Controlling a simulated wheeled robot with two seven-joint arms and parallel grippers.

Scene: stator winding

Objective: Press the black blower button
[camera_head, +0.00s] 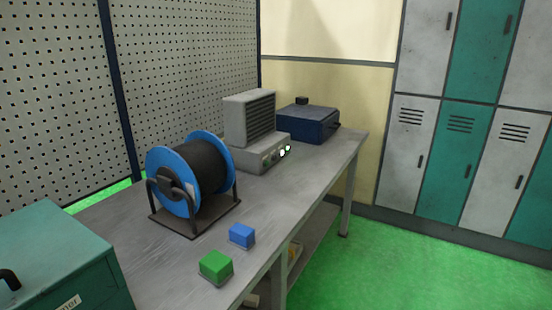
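The blower looks to be the grey box-shaped machine (250,118) with a slatted grille, standing on the workbench. Its low base has a sloped front panel (264,161) with small controls, some of them lit white-green (283,153). A darker round control sits to their left on the same panel. The controls are too small to tell which one is the black button. Neither of my grippers is in view.
On the grey workbench (290,190) stand a blue cable reel (173,185), a green block (215,266), a blue block (242,235) and a dark blue box (308,124). A teal case (60,262) fills the lower left. Lockers (465,160) stand right; green floor is free.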

